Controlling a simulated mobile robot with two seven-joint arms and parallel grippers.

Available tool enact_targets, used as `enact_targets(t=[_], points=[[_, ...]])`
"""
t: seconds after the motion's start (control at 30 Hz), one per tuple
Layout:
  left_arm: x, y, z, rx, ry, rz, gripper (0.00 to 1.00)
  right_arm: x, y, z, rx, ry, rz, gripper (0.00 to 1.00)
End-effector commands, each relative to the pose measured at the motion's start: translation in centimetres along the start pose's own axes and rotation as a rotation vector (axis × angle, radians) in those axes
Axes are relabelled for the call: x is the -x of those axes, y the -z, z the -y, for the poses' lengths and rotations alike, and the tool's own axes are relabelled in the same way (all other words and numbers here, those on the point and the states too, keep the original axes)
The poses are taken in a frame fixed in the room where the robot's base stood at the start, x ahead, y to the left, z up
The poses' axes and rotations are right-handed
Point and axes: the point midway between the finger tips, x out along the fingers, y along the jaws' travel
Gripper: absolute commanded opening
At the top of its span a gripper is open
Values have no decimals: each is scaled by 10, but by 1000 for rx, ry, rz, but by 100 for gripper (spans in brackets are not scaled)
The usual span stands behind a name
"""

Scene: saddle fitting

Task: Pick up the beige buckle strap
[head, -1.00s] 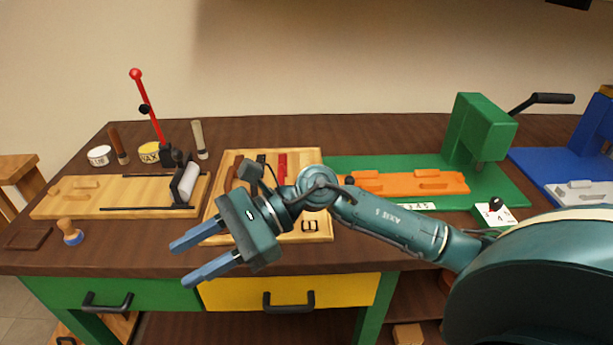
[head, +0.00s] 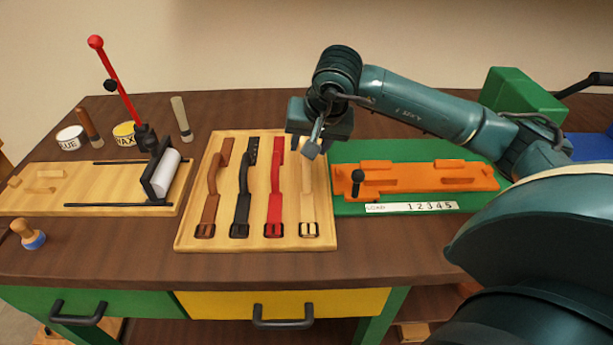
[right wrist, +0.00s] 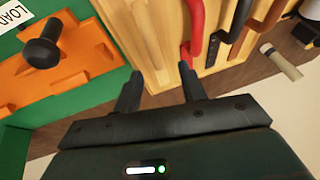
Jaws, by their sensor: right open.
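The beige buckle strap (head: 308,205) lies on the right side of a light wooden tray (head: 255,246), buckle end toward me. In the head view, its far end is hidden behind my right gripper (head: 311,146). My right gripper is over the far right part of the tray, pointing down, open and empty. In the right wrist view its two fingers (right wrist: 160,78) are spread over pale wood; the beige strap is hard to tell from the tray there. My left gripper is not in view.
Red (head: 274,200), black (head: 242,200) and brown (head: 209,200) straps lie left of the beige one. An orange fixture (head: 425,178) on a green base stands close to the tray's right. A roller press (head: 165,172) with a red lever stands left.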

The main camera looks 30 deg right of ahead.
Motion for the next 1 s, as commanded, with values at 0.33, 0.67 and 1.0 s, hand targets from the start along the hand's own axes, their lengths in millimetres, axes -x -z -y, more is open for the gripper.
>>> enact_targets(t=[0.33, 0.67, 1.0], points=[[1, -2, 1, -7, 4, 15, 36, -34, -8, -4, -1, -2, 7, 42], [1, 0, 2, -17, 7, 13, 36, -63, -9, -5, -1, 1, 1, 42], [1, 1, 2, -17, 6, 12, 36, -63, -8, -5, -1, 1, 1, 26]])
